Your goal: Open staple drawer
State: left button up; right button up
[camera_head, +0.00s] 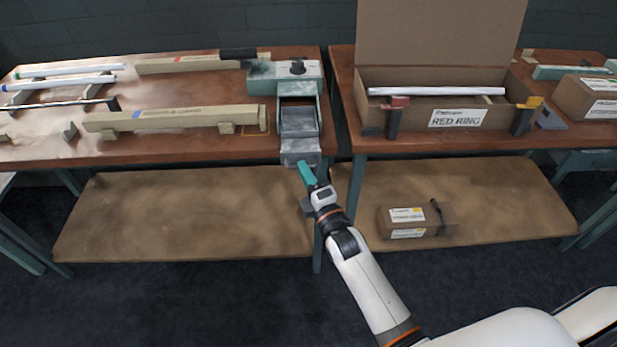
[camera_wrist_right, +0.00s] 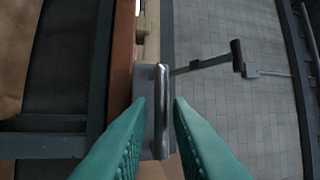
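The staple drawer (camera_head: 299,121) is a grey tray standing out from the front of a green box (camera_head: 262,72) at the right end of the left table. Its inside shows from above, and its grey front (camera_head: 300,158) hangs past the table edge. My right gripper (camera_head: 304,168), with green fingers, is at the drawer front. In the right wrist view, a rounded grey handle bar (camera_wrist_right: 161,105) lies between the fingertips (camera_wrist_right: 160,102), with a narrow gap on each side. The fingers are apart. My left gripper is not in view.
The left table (camera_head: 190,150) holds long wooden fixtures and glass tubes. A gap separates it from the right table (camera_head: 390,146), which carries an open cardboard box (camera_head: 410,112). Lower shelves (camera_head: 190,215) lie under both, with a small box (camera_head: 412,222) on the right one.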

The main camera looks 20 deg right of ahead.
jog(key=b+v, duration=0.1)
jog(key=v, duration=1.1)
jog(key=shift+b, duration=0.3)
jog(key=shift+f, duration=0.1)
jog(key=s+f+m+g, duration=0.3)
jog(key=f, duration=0.7)
jog(key=s+f+m+g+h, duration=0.1)
jog(key=s+f+m+g, duration=0.25)
jog(key=f, duration=0.75)
jog(key=s+f+m+g, duration=0.3)
jog(key=f, duration=0.7)
jog(key=s+d+f+m+g, duration=0.1)
jog(key=s+f+m+g, duration=0.1)
jog(key=s+f, duration=0.3)
jog(key=s+d+f+m+g+h+p, duration=0.1)
jog(key=s+f, duration=0.5)
jog(key=s, duration=0.7)
jog(key=s+d+f+m+g, duration=0.2)
jog(key=s+f+m+g, duration=0.3)
jog(key=s, duration=0.5)
jog(key=shift+d+f+g, duration=0.2)
jog(key=shift+f+g, duration=0.3)
jog(key=shift+g, duration=0.15)
